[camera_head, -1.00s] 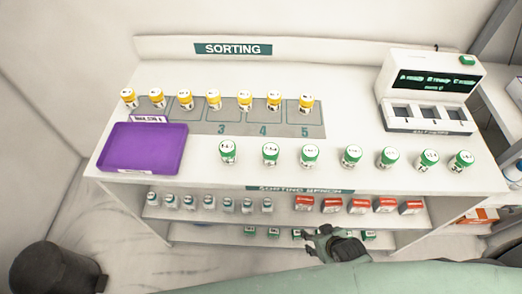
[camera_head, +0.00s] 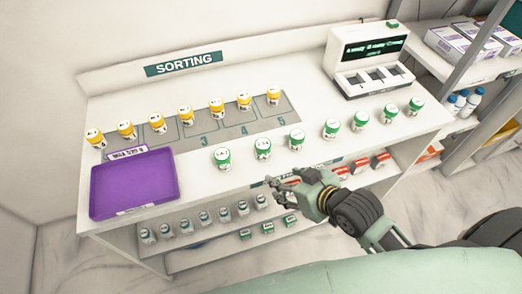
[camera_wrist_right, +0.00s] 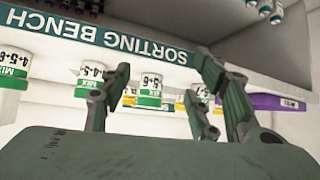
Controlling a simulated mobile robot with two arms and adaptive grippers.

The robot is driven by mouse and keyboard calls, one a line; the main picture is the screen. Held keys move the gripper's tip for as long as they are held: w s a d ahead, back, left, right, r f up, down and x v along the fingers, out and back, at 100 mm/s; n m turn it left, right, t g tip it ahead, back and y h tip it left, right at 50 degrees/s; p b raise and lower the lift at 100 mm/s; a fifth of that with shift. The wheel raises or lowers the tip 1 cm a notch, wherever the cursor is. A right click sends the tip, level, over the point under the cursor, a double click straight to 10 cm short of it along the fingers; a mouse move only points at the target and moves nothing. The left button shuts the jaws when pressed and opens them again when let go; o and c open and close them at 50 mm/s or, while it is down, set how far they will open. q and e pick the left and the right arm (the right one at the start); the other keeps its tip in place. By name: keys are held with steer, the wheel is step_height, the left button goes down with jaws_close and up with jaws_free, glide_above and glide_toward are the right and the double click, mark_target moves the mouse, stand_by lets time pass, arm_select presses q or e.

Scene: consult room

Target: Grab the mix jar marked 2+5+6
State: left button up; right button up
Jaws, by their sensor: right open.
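Several white mix jars with green lids stand in a row along the front of the bench (camera_head: 222,179). In the head view their labels are too small to read. My right gripper (camera_head: 272,184) is open and empty at the bench's front edge, just in front of the green-lidded row. In the right wrist view, which is upside down, one green-banded jar (camera_wrist_right: 150,90) shows between the open fingers (camera_wrist_right: 160,82), beyond them and not gripped. Its label seems to end in 5-6; the first digit is unclear. A jar at the left (camera_wrist_right: 12,70) seems to read 4-5-6. My left gripper is not in view.
Yellow-lidded jars (camera_head: 185,116) stand on the grey numbered strip behind. A purple tray (camera_head: 132,186) lies at the bench's left, a display machine (camera_head: 366,60) at the back right. Small vials (camera_head: 204,220) and red boxes (camera_head: 362,167) sit on the shelf below.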

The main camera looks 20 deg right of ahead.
mark_target(268, 150)
steer(key=w+r+t+y, duration=0.1)
steer(key=w+r, duration=0.1)
steer(key=w+r+t, duration=0.1)
steer(key=w+r, duration=0.1)
steer(key=shift+w+d+r+n+t+y, duration=0.1)
steer(key=shift+w+r+n+t+y, duration=0.2)
steer(key=shift+t+y, duration=0.1)
steer(key=shift+x, duration=1.05)
steer(key=p+x, duration=0.1)
steer(key=x, duration=0.3)
steer(key=shift+w+f+p, duration=0.1)
steer(key=shift+f+p, duration=0.25)
steer(key=shift+f, duration=0.05)
steer(key=shift+w+a+f, duration=0.3)
steer(key=shift+w+a, duration=0.05)
steer(key=shift+w, duration=0.05)
steer(key=c, duration=1.2)
steer(key=shift+r, duration=0.15)
